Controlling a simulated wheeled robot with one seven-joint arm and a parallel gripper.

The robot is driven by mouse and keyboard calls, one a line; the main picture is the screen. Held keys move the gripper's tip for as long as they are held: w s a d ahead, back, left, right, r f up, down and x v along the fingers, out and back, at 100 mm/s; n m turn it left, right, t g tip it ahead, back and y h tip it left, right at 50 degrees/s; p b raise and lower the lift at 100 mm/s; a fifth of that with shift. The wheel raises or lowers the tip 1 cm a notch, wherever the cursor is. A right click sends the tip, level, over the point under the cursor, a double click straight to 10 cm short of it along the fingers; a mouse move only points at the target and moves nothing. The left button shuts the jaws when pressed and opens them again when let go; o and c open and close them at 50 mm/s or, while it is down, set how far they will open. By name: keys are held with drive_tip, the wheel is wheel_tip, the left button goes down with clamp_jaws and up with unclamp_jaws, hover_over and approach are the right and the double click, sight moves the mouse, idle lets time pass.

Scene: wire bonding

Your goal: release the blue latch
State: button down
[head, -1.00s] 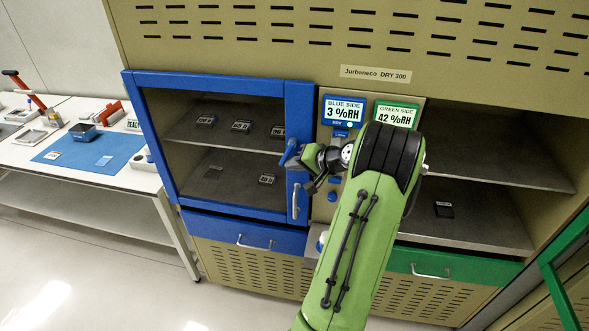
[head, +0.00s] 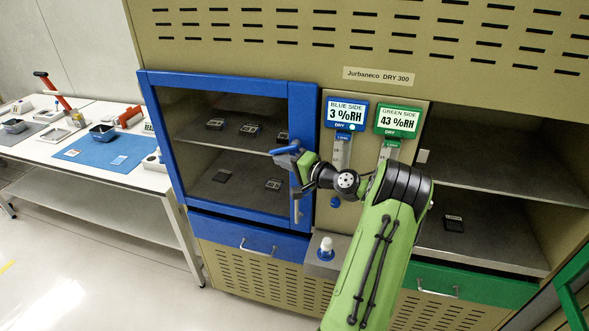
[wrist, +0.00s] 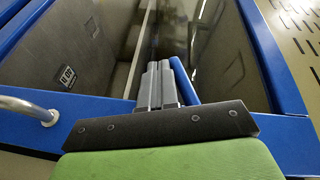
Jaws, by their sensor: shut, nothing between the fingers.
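The blue latch (head: 284,151) is a lever on the right upright of the blue-framed glass door (head: 303,110). It points left across the door's edge, and the door looks closed. My gripper (head: 304,160) is shut and empty, right at the latch and partly hiding it. In the wrist view my grey fingers (wrist: 160,72) lie together, with the blue latch bar (wrist: 184,80) close along their right side. I cannot tell whether they touch. The door's metal pull handle (head: 297,205) hangs below; it also shows at the left of the wrist view (wrist: 30,108).
Dark parts sit on shelves behind the glass. A control panel with blue (head: 346,113) and green (head: 398,121) displays is right of the door. The green side's compartment (head: 480,195) stands open. A white-topped knob (head: 326,244) is below my arm. A white bench (head: 60,165) is at left.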

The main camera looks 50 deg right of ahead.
drive_tip(key=shift+w+a+r, duration=0.25)
drive_tip(key=shift+w+r, duration=0.05)
drive_tip(key=shift+w, duration=0.15)
drive_tip(key=shift+w+r, duration=0.1)
drive_tip(key=shift+r, duration=0.05)
idle(3.8)
idle(1.1)
